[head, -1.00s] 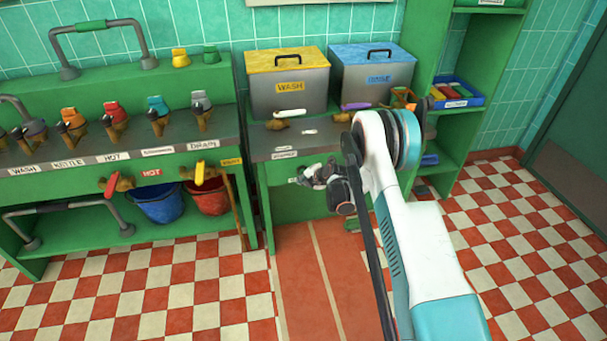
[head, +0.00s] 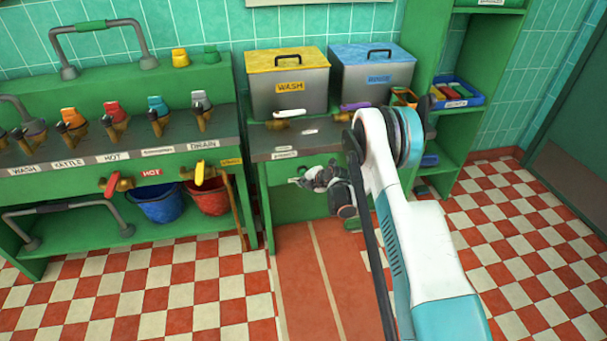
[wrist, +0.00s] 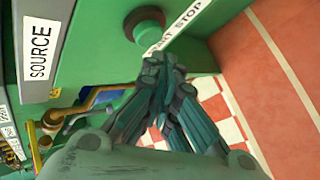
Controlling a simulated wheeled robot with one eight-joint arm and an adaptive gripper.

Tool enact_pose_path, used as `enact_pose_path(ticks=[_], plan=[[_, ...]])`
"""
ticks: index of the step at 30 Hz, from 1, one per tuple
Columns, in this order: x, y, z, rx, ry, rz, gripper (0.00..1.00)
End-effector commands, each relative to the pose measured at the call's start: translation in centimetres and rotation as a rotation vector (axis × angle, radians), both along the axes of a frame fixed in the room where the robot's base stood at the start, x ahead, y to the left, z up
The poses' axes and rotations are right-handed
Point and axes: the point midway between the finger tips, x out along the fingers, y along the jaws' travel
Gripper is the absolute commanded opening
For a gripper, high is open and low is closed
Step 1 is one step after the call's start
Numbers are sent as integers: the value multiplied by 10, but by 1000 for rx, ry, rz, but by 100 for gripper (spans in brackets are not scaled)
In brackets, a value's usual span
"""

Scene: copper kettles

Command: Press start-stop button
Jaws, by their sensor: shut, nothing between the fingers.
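The start-stop button is a round green knob (wrist: 146,27) on a green panel at the top of the wrist view. A white label reading START STOP (wrist: 180,22) is beside it, partly covered by my fingers. My gripper (wrist: 163,66) is shut and empty, with its fingertips just below the button in that picture. A small gap shows between them, and I see no contact. In the head view my gripper (head: 298,181) is at the front of the green stand under the wash and rinse bins.
A white SOURCE label (wrist: 40,48) is left of the button. The yellow-lidded wash bin (head: 289,92) and blue-lidded rinse bin (head: 370,85) stand above. A tap bench (head: 100,158) is to the left. The checkered floor in front is clear.

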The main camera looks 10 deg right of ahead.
Motion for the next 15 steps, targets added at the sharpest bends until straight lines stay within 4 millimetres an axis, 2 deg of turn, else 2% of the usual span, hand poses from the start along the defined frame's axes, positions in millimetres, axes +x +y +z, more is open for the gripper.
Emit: enact_pose_path(ticks=[10, 15], plan=[[-3, 0, 0, 0, 0, 0, 0], [-16, 0, 0, 0, 0, 0, 0]])
